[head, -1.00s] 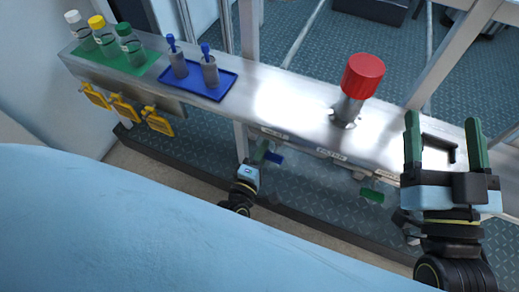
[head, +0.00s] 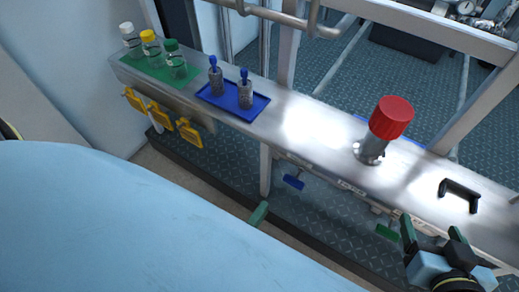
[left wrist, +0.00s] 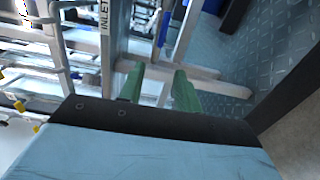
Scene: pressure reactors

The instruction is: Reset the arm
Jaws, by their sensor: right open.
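My right gripper (head: 432,232) is open and empty at the lower right of the head view, in front of the bench's near edge. Of my left gripper only a green fingertip (head: 259,213) shows in the head view, past the edge of my blue body; the rest is hidden. In the left wrist view its two green fingers (left wrist: 160,84) stand apart with nothing between them.
A steel bench (head: 310,130) carries a red-capped cylinder (head: 390,120), a black handle (head: 460,193), a blue tray (head: 225,100) with two grey holders, and a green mat (head: 155,68) with three bottles.

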